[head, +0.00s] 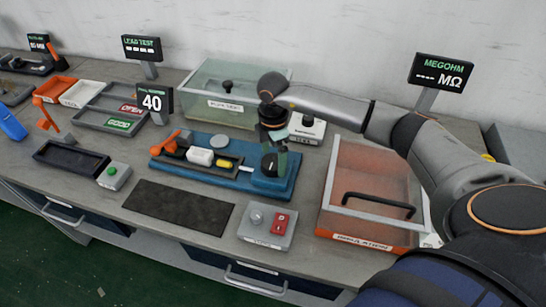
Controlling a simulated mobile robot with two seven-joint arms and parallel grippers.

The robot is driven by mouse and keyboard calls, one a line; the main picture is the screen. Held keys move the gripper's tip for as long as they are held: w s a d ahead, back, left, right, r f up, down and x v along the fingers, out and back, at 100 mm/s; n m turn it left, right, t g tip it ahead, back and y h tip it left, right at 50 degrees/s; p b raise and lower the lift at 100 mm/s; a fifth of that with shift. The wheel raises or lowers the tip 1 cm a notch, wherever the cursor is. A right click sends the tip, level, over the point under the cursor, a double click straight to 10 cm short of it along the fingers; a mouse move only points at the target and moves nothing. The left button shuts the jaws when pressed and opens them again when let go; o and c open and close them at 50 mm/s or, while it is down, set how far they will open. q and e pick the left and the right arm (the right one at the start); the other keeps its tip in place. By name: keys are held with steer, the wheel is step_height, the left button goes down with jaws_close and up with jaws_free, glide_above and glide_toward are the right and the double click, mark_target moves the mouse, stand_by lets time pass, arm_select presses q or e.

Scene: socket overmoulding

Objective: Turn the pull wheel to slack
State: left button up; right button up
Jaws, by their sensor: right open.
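The blue pull fixture (222,178) lies across the middle of the bench. A dark round knob with a white mark, which looks like the pull wheel (269,166), stands at its right end. My right gripper (274,154) reaches in from the right and points down over this wheel. Its fingers are open, one on either side of the wheel's top; I cannot tell whether they touch it. An orange clamp, a white block and a yellow-black part (228,163) sit along the fixture. The display (153,101) behind it reads 40. My left gripper is out of view.
A clear tank (238,85) stands behind the fixture. A lidded insulation box (368,180) with a black handle is to the right, under my arm. A switch box (267,226) and dark mat (178,207) are in front. Trays (112,106) lie left.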

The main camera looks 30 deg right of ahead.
steer(key=shift+f, duration=0.65)
steer(key=c, duration=1.2)
